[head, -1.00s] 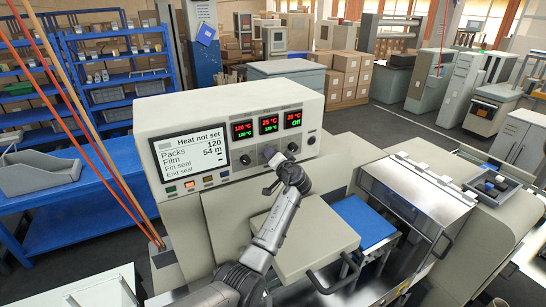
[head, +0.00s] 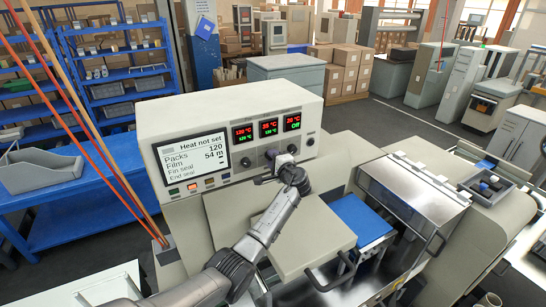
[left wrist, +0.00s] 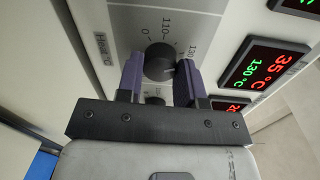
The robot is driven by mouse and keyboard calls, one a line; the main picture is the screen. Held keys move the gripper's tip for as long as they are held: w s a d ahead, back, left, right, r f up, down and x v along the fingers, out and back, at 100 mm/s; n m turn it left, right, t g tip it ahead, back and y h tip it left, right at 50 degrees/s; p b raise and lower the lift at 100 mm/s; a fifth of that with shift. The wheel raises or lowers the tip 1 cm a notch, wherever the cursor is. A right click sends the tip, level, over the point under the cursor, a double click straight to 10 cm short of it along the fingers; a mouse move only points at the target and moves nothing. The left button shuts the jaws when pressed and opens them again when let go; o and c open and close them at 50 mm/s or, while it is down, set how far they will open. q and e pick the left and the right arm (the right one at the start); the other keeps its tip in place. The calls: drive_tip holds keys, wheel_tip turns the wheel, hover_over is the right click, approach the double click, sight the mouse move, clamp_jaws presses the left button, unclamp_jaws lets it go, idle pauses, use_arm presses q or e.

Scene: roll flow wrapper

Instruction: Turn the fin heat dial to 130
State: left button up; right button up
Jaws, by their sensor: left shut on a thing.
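The fin heat dial (left wrist: 160,62) is a round dark knob on the pale panel in the left wrist view, with 0, 110 and 130 printed around it. Its pointer is not clear. My left gripper (left wrist: 157,80) is shut on it, with one purple finger on each side. Beside it, a display (left wrist: 262,72) reads 35 °C in red and 130 °C in green. In the head view the arm reaches up to the panel, and my left gripper (head: 268,172) partly covers the dial area. My right gripper is not in view.
The machine's screen (head: 193,164) says "Heat not set", Packs 120, Film 54 m. Another dark knob (head: 247,161) sits left of the gripper and one (head: 292,148) to the right. A pale cover with a handle (head: 330,276) lies below the arm.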

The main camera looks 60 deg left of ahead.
use_arm(q)
drive_tip(key=shift+m, duration=0.3)
idle(0.4)
drive_tip(key=o, duration=0.9)
drive_tip(key=shift+s+d+r+b, duration=0.15)
drive_tip(key=shift+d+b, duration=0.4)
drive_tip(key=shift+d, duration=1.75)
drive_tip(key=shift+s+d+r+b, duration=0.15)
drive_tip(key=shift+d+b, duration=0.45)
drive_tip(key=shift+d, duration=1.7)
drive_tip(key=shift+s+d+r+b, duration=0.15)
drive_tip(key=shift+d+b, duration=0.4)
drive_tip(key=shift+d, duration=1.75)
